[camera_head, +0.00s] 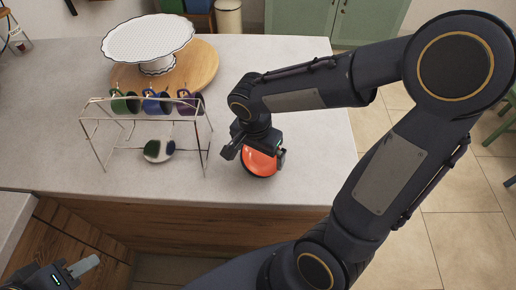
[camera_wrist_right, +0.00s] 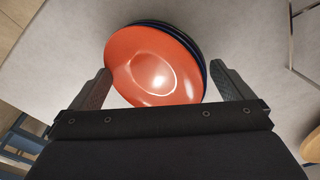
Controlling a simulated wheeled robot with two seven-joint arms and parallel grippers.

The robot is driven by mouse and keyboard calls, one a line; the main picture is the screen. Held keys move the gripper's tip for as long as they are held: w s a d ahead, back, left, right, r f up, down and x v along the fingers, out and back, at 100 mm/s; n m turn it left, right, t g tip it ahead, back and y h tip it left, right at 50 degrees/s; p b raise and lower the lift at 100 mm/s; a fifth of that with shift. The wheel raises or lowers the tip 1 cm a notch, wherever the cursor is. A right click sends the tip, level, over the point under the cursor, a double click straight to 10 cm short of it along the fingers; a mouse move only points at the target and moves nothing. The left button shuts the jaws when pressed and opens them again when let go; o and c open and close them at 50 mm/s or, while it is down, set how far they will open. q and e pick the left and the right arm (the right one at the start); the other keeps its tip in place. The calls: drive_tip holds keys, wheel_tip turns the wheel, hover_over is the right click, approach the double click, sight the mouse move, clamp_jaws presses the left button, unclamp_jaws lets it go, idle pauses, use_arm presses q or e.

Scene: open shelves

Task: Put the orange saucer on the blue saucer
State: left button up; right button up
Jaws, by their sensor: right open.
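The orange saucer (camera_head: 258,164) lies near the front edge of the counter; it also shows in the right wrist view (camera_wrist_right: 152,68). It sits on top of darker saucers, whose dark blue rim (camera_wrist_right: 190,38) shows beneath it, slightly offset. Most of the blue saucer is hidden. My right gripper (camera_head: 255,156) is just above the orange saucer, with one finger on each side of it. In the right wrist view its jaws (camera_wrist_right: 160,70) are open and hold nothing. My left gripper (camera_head: 82,266) is at the bottom left, away from the saucers; its jaw opening is unclear.
A wire rack (camera_head: 119,147) with green, blue and purple mugs hanging on it stands left of the saucers. A white cake stand (camera_head: 150,40) on a round wooden board (camera_head: 207,65) is at the back. The counter (camera_head: 300,130) right of the saucers is clear.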

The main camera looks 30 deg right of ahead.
sight(255, 158)
drive_tip(key=shift+s+r+p, duration=0.1)
drive_tip(key=shift+r+p, duration=0.4)
drive_tip(key=shift+r, duration=0.1)
drive_tip(key=shift+r+p, duration=0.6)
drive_tip(key=shift+p, duration=0.05)
wheel_tip(255, 158, up, 11)
drive_tip(key=a, duration=0.1)
drive_tip(key=s+f+n+t+y, duration=0.3)
drive_tip(key=s+n+t+y, duration=0.2)
drive_tip(key=s+n, duration=0.5)
drive_tip(key=shift+s+f, duration=0.3)
drive_tip(key=shift+s, duration=0.45)
